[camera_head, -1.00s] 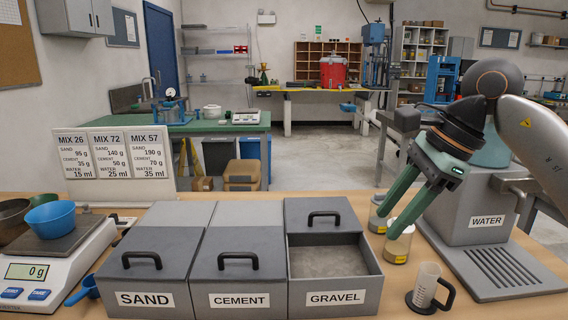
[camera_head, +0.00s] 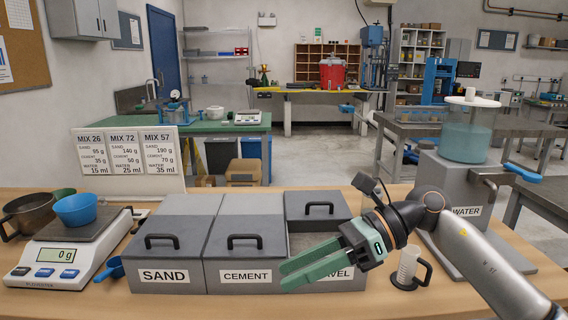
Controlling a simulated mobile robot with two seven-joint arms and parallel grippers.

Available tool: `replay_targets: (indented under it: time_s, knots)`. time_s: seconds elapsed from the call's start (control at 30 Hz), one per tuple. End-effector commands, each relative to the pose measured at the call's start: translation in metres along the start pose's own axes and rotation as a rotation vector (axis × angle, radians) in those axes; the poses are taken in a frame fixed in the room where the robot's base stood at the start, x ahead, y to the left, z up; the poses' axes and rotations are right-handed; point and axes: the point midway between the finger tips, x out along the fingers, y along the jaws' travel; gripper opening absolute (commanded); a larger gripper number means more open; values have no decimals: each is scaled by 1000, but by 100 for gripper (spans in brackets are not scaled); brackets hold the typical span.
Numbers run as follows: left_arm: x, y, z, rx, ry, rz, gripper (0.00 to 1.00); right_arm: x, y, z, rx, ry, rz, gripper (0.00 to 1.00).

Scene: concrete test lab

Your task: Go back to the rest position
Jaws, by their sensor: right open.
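My right gripper (camera_head: 312,267) is in front of the gravel bin (camera_head: 318,210), its green fingers pointing left and covering part of the GRAVEL label. Its jaws are open with nothing between them. The arm comes in from the lower right. The gravel bin's lid is slid back and its front part is open, partly hidden by my gripper. My left gripper is not in view.
The sand bin (camera_head: 165,243) and cement bin (camera_head: 244,240) are closed. A scale (camera_head: 68,253) reading 0 g holds a blue bowl (camera_head: 75,210). The front table strip is mostly clear.

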Motion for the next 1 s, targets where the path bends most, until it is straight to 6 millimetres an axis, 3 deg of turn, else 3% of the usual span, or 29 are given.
replay_targets:
  time_s: [0.1, 0.2, 0.33, 0.47, 0.57, 0.67, 0.77, 0.87, 0.97, 1.0]
  knots:
    - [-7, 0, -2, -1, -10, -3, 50, 22, 9, 11, 203, -260, 101, 46]
    - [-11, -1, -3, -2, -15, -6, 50, 27, 8, 18, 396, -477, 165, 46]
    - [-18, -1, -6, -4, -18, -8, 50, 21, -4, 16, 680, -750, 228, 46]
    - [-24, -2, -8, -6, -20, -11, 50, 8, -26, -5, 993, -1014, 269, 46]
    - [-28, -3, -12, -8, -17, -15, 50, -2, -44, -38, 1249, -1210, 283, 46]
    - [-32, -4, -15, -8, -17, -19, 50, -9, -58, -85, 1516, -1400, 282, 46]
    - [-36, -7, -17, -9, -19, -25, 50, -12, -64, -144, 1790, -1585, 261, 46]
    - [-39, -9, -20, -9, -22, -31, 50, -8, -57, -212, 2069, -1762, 221, 46]
    - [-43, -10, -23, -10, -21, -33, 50, 2, -33, -283, 2346, -1933, 156, 46]
    - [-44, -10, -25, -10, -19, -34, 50, 6, -21, -309, -2420, 1971, -123, 46]
